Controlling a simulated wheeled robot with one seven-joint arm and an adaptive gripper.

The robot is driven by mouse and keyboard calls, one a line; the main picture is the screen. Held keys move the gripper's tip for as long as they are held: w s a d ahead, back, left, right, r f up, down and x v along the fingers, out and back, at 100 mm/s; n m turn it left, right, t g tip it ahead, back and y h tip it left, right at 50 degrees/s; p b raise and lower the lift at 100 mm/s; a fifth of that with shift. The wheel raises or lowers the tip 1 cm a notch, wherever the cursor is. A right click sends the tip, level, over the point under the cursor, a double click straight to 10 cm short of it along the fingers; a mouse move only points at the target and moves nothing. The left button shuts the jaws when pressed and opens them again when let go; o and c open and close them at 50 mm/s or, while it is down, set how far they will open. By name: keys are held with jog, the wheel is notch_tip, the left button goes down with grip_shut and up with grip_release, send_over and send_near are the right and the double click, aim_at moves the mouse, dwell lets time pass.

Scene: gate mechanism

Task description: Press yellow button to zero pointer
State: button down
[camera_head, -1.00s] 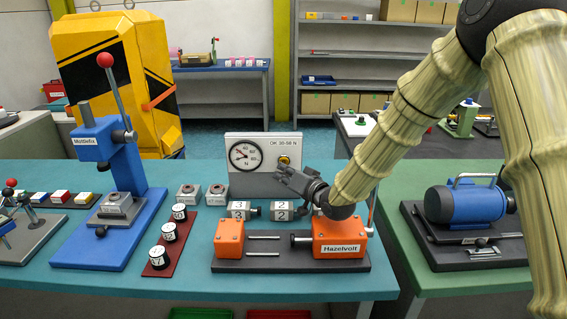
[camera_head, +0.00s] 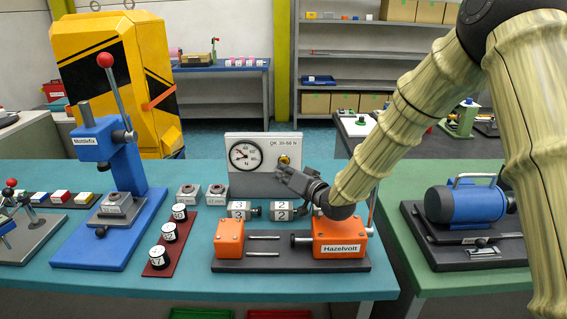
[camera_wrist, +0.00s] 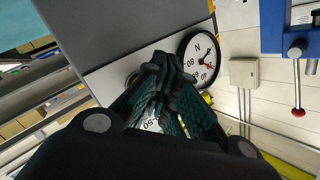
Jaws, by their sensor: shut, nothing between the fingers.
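A grey panel (camera_head: 233,190) stands upright at the back of the teal bench. It carries a round white dial (camera_head: 246,155) with a dark pointer and, to the right, a yellow button (camera_head: 284,160). The dial also shows in the wrist view (camera_wrist: 201,59); the exact pointer reading is too small to tell. My gripper (camera_head: 281,173) is shut and empty, its fingertips just below the button in the head view. In the wrist view my fingers (camera_wrist: 165,65) reach up to the panel beside the dial and cover most of the button area. I cannot tell whether they touch the panel.
A blue Mottlefix lever press (camera_head: 108,145) stands left, near a red strip (camera_head: 171,241) with several black-and-white weights. A blue motor (camera_head: 465,204) is on the green bench at right.

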jog(key=shift+w, duration=0.15)
jog(key=shift+w, duration=0.25)
jog(key=shift+w, duration=0.45)
dwell(0.9)
jog(key=shift+s, duration=0.85)
jog(key=shift+s, duration=2.5)
jog(key=shift+a, duration=0.1)
